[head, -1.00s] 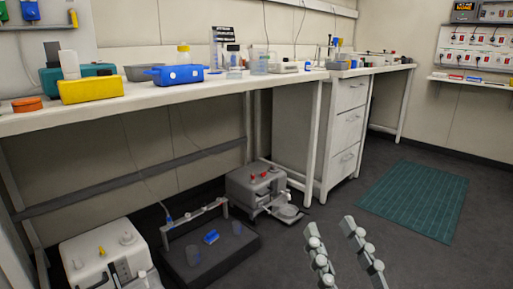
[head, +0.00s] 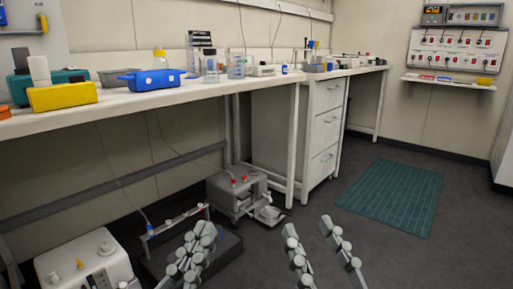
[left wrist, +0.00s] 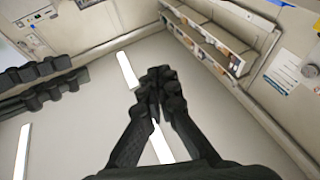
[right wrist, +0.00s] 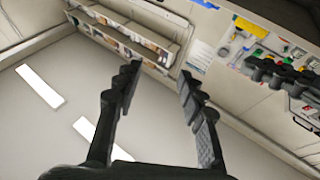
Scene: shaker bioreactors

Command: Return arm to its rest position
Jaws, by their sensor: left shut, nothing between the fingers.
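My left gripper (head: 190,252) is at the bottom of the head view, fingers together and holding nothing. It overlaps the dark platform (head: 222,246) on the floor and hides part of it. Its closed fingers also show in the left wrist view (left wrist: 160,82). My right gripper (head: 314,232) is to the right of it, fingers spread with nothing between them, over the open floor. Its spread fingers also show in the right wrist view (right wrist: 158,77). The two grippers are apart.
A long white bench (head: 120,104) carries a blue box (head: 152,82), a yellow box (head: 62,97) and bottles. Under it stand a grey machine (head: 230,193) and a white machine (head: 85,263). Drawers (head: 326,131) stand farther back. A green mat (head: 392,198) lies on clear floor.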

